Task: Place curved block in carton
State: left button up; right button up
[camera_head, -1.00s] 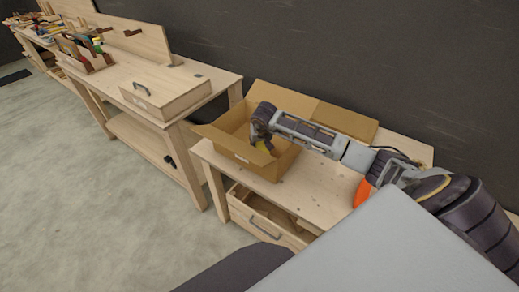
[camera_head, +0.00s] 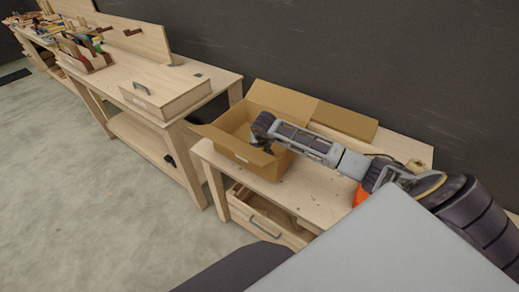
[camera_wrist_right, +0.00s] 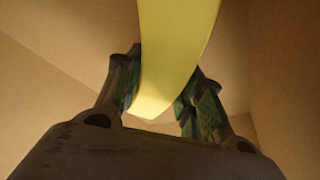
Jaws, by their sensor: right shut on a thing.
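The carton (camera_head: 236,150) is an open cardboard box with its flaps spread, standing on the near wooden workbench. My right gripper (camera_head: 262,149) reaches down inside it, partly hidden by the carton's near wall. The right wrist view shows the curved block (camera_wrist_right: 172,50), yellow and smoothly curved, between the two fingers of my right gripper (camera_wrist_right: 160,100). The fingers are shut on it, with tan cardboard walls around. In the head view the block is hidden. Whether it touches the carton's floor I cannot tell. My left gripper is out of view.
The near workbench (camera_head: 325,187) has free top to the right of the carton, with an open drawer (camera_head: 262,222) below. A second bench (camera_head: 150,75) at the left bears a wooden case (camera_head: 165,94) and a tool rack (camera_head: 88,56). A dark wall (camera_head: 400,60) stands behind.

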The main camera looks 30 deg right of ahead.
jog(key=o, duration=0.8)
jog(key=shift+c, duration=0.2)
jog(key=o, duration=0.3)
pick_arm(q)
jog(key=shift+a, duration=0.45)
pick_arm(e)
jog(key=shift+o, duration=0.2)
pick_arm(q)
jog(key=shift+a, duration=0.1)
pick_arm(e)
jog(key=shift+r, duration=0.2)
jog(key=v, duration=0.6)
jog(key=shift+f, duration=0.1)
jog(key=shift+s+a+r, duration=0.1)
jog(key=shift+s+r, duration=0.15)
jog(key=shift+r, duration=0.25)
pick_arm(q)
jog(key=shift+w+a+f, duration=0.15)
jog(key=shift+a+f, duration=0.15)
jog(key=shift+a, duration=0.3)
pick_arm(e)
jog(key=shift+s+r, duration=0.1)
jog(key=shift+r, duration=0.05)
